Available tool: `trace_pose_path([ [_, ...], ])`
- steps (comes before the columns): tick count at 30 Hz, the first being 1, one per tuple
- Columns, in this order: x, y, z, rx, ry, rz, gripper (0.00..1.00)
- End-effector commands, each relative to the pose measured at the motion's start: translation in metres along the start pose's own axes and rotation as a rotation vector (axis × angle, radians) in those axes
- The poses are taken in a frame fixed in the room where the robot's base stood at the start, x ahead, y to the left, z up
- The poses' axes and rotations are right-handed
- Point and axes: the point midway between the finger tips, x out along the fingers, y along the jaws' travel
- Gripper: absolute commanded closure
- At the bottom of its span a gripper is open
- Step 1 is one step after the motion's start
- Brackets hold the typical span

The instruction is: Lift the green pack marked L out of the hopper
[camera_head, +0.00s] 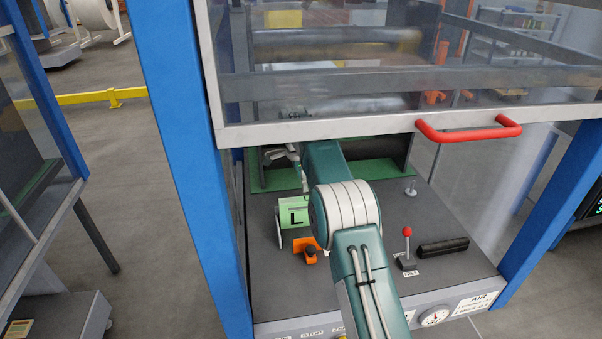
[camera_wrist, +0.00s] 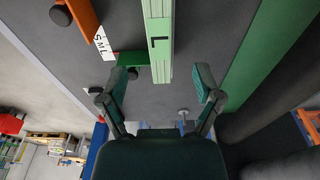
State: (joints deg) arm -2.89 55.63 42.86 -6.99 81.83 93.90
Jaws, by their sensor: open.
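The green pack marked L (camera_head: 293,217) stands at the left of the grey machine deck, under the raised clear guard. In the wrist view the pack (camera_wrist: 158,48) is a long light-green piece with a dark L, and its near end lies ahead of the space between my fingers. My gripper (camera_wrist: 152,84) is open, one finger to each side of the pack's line, with nothing between them. In the head view my gripper (camera_head: 287,153) is behind and above the pack, partly hidden by my arm. I cannot make out the hopper's walls clearly.
An orange bracket with a black knob (camera_head: 309,251) sits beside the pack. A red-topped lever (camera_head: 407,240) and a black bar (camera_head: 443,246) are at the right of the deck. The guard with its red handle (camera_head: 468,130) hangs above my arm. Dark rollers (camera_wrist: 280,115) lie at the right.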

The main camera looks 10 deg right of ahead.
Motion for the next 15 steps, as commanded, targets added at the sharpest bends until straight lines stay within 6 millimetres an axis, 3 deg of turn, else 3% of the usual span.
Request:
trace_pose_path([
  [9, 0.056, 0.001, 0.000, 0.000, 0.000, 0.004, 0.17],
  [15, 0.079, 0.000, -0.001, 0.000, 0.000, 0.002, 0.17],
])
